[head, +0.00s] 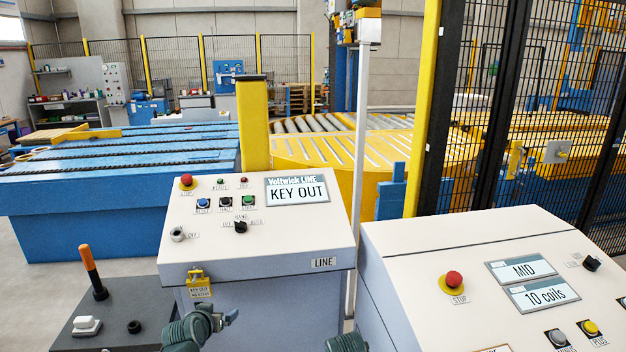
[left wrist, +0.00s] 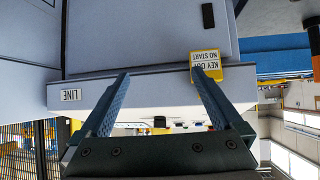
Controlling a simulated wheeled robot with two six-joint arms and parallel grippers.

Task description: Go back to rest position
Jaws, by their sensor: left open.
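My left gripper (head: 228,318) is low in front of the LINE console (head: 280,290). In the left wrist view its two fingers (left wrist: 160,78) are spread apart, with nothing between them but the console behind. The yellow "KEY OUT NO START" tag (head: 199,292) hangs on the console's front edge, above and left of the gripper in the head view. In the left wrist view the tag (left wrist: 208,58) appears upside down beside the right fingertip; I cannot tell whether they touch. A dark green piece of my arm (head: 346,343) shows at the bottom edge; my right gripper's fingers do not show.
The LINE console display (head: 297,191) reads "KEY OUT". A second console (head: 480,240) stands close on the right, with displays reading "MID" and "10 coils". A dark box with an orange-topped lever (head: 90,265) stands at left. A mesh fence (head: 520,120) rises behind.

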